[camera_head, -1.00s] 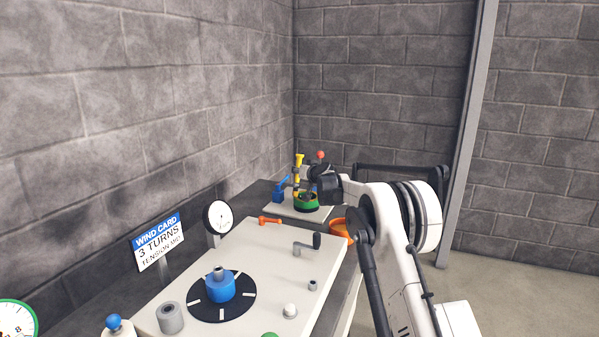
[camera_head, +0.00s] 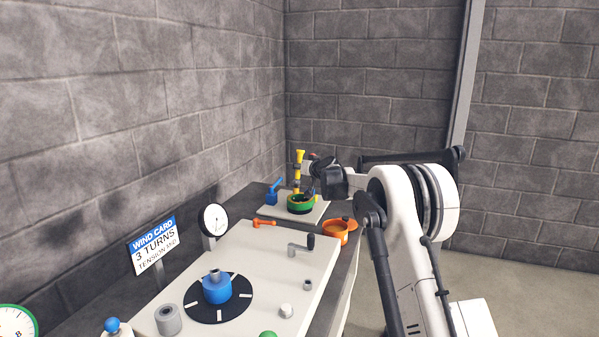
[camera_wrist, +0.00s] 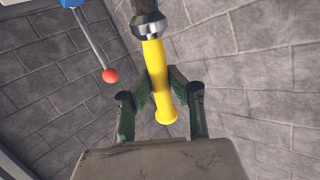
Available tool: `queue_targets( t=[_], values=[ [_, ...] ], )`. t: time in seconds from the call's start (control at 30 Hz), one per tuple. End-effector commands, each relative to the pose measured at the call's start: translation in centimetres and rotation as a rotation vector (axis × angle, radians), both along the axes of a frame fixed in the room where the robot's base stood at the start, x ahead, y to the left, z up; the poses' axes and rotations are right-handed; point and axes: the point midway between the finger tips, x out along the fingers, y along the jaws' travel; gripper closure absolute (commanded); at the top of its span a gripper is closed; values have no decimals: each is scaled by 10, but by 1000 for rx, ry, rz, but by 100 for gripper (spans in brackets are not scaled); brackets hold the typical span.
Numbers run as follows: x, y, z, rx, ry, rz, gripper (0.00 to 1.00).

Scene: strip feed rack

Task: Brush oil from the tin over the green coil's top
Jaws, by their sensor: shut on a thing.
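My gripper (camera_wrist: 160,98) is shut on the yellow handle of the brush (camera_wrist: 154,58). In the wrist view its metal collar and dark end lie at the top edge, and the bristle tip is out of frame. In the head view the brush (camera_head: 300,156) stands nearly upright at the back of the green coil (camera_head: 292,208). I cannot tell whether its tip touches the coil. The coil lies on a pale plate (camera_head: 318,213) at the far end of the bench. The orange tin (camera_head: 340,237) stands in front and to the right, with brownish contents.
A blue lever (camera_head: 275,187) stands left of the coil. A red ball on a rod (camera_wrist: 110,75) is near my gripper. An orange handle (camera_head: 265,223), a crank (camera_head: 300,247) and a blue hub (camera_head: 217,289) sit on the nearer panel. Block walls stand behind and left.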

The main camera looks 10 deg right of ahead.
Motion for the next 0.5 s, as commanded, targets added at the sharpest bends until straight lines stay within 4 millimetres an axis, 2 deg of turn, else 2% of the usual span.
queue_targets(
  t=[0.3, 0.5],
  values=[
    [0, 2, 31, 0, 0, 1, 100],
    [0, 2, 40, 1, 0, 2, 100]
  ],
)
